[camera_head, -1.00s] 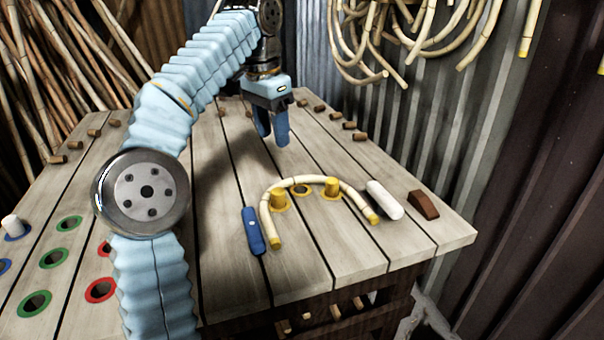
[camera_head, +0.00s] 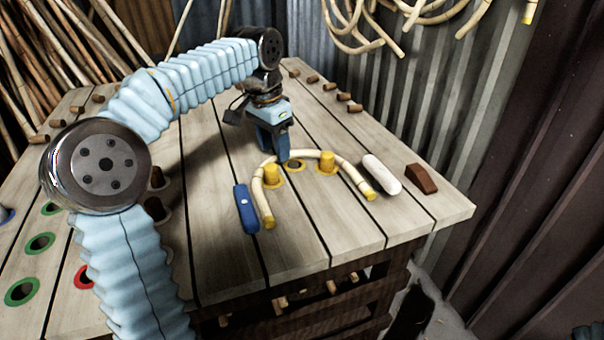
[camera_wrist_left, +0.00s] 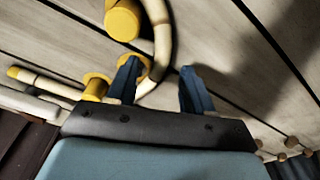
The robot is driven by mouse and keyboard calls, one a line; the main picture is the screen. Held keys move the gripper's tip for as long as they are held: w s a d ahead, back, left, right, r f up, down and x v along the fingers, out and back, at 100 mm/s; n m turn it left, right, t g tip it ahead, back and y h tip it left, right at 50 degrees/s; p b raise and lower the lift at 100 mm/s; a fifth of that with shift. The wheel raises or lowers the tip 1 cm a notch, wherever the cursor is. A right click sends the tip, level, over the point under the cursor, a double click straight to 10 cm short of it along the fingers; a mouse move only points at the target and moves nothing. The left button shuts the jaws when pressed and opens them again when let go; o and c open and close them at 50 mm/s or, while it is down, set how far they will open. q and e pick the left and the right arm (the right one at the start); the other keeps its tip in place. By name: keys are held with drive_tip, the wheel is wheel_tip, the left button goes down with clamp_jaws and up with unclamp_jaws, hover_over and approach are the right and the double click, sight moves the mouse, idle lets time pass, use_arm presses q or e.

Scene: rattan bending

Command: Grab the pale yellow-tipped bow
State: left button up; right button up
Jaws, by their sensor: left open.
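The bow (camera_head: 350,174) is a pale rattan arch with yellow tips, lying on the table around two yellow pegs (camera_head: 271,176). Its open end faces the near edge. My left gripper (camera_head: 278,156) is open and points down at the far, curved side of the bow. In the left wrist view, the bow (camera_wrist_left: 161,45) curves in between my two spread fingers (camera_wrist_left: 160,84), closer to the left finger. That finger hides part of it. I cannot tell whether the fingers touch it. My right gripper is not in view.
A blue block (camera_head: 246,209) lies left of the bow, and a white rounded block (camera_head: 381,176) and a brown wedge (camera_head: 421,179) lie to its right. Small brown pegs line the far edges. Ringed holes (camera_head: 40,244) are at left. The near right tabletop is clear.

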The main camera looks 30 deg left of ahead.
use_arm(q)
wheel_tip(320, 180, down, 2)
drive_tip(key=shift+w+f, duration=0.1)
drive_tip(key=shift+w, duration=0.05)
drive_tip(key=shift+c, duration=0.3)
clamp_jaws()
drive_tip(key=shift+r, duration=0.2)
